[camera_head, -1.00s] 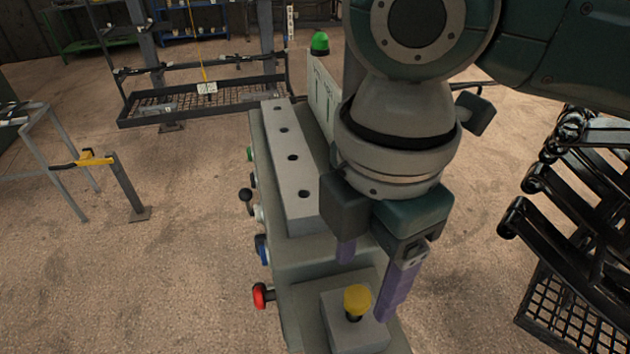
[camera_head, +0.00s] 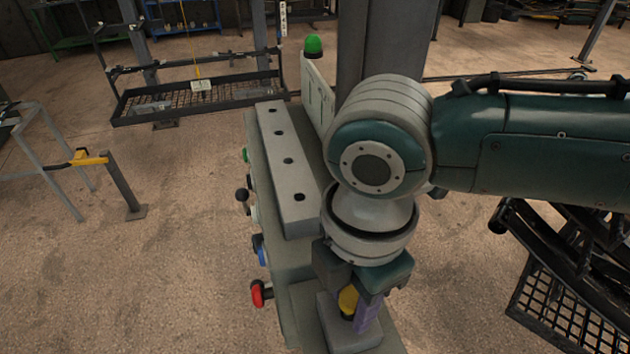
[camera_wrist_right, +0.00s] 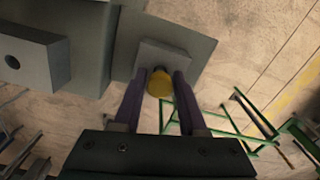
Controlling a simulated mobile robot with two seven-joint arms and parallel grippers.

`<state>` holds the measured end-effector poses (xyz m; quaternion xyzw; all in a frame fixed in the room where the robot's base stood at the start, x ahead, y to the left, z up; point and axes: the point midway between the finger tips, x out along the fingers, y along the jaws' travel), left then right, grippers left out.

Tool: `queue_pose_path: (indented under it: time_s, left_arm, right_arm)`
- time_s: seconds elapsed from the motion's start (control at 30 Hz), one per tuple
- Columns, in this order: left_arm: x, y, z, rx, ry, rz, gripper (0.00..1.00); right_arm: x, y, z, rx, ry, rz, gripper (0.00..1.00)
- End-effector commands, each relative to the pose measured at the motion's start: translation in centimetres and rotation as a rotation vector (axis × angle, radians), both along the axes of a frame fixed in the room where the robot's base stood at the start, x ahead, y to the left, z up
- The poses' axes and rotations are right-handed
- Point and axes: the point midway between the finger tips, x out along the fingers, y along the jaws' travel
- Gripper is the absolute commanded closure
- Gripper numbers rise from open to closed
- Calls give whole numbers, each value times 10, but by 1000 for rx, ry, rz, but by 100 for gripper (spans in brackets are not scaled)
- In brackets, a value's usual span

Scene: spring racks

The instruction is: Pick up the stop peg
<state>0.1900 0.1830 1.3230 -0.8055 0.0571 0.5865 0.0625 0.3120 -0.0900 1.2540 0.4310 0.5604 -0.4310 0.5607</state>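The stop peg (camera_head: 348,301) has a yellow rounded head and stands upright in a grey block (camera_head: 345,338) at the near end of the grey bench. My right gripper (camera_head: 355,312) has come down over it, with one purple finger in front of the peg in the head view. In the right wrist view the yellow head (camera_wrist_right: 160,84) sits between the two purple fingers (camera_wrist_right: 161,78). Narrow gaps show at its sides, so the fingers look open around it. The peg's lower shaft is mostly hidden. My left gripper is out of view.
A grey bar with several holes (camera_head: 285,165) lies along the bench. A red knob (camera_head: 260,294), a blue knob (camera_head: 258,248) and a black lever stick out from its left side. A green lamp (camera_head: 313,45) stands behind. Black racks (camera_head: 570,300) are at right.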

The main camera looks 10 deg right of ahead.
Motion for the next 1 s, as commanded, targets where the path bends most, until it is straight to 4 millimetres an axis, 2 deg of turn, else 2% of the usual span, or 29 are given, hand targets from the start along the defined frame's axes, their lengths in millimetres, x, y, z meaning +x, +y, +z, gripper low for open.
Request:
queue_pose_path:
  time_s: [0.07, 0.33, 0.83, 1.0]
  left_arm:
    - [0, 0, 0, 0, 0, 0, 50]
    - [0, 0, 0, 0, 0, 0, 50]
    - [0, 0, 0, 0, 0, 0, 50]
    - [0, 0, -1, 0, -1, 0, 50]
  right_arm:
    - [0, 0, 0, 0, 0, 0, 69]
    - [0, 0, 0, 0, 0, 0, 100]
    - [0, 0, 1, 0, -1, 0, 100]
    - [1, 1, 10, 2, -1, 0, 100]
